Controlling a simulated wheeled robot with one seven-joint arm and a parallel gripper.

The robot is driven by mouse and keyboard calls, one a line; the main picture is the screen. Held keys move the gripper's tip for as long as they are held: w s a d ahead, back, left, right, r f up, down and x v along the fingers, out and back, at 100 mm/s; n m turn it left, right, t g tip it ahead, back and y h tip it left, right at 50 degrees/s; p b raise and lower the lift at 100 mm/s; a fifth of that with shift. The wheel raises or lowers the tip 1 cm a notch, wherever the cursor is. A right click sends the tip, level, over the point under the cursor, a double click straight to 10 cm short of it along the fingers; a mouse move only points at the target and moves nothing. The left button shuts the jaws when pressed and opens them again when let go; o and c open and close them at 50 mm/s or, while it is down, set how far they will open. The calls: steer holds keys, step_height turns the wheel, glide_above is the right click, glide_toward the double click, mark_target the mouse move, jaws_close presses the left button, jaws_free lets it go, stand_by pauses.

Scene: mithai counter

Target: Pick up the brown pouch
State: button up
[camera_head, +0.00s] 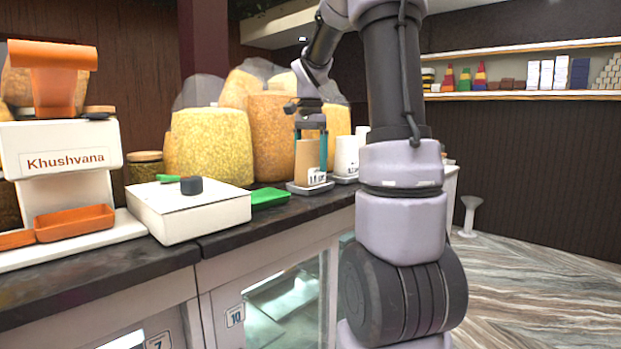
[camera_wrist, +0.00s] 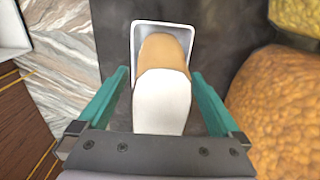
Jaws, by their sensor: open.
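The brown pouch (camera_head: 306,158) stands upright on a small grey tray (camera_head: 296,187) on the dark counter, with a white label low on its front. My gripper (camera_head: 311,148) is above and around it, its teal fingers pointing down. In the wrist view my gripper (camera_wrist: 160,75) is open, with one finger on each side of the pouch (camera_wrist: 163,50) and visible gaps between. A large white area (camera_wrist: 162,103) lies between the fingers there; I cannot tell whether it is part of the pouch. The tray (camera_wrist: 136,38) shows behind.
A white pouch (camera_head: 346,156) stands on its own tray just right. Large mounds of yellow and orange snacks (camera_head: 212,145) stand behind and left. A green tray (camera_head: 270,197) and a white box (camera_head: 190,212) lie left on the counter.

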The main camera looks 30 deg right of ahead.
jaws_close()
steer(key=shift+r, duration=0.1)
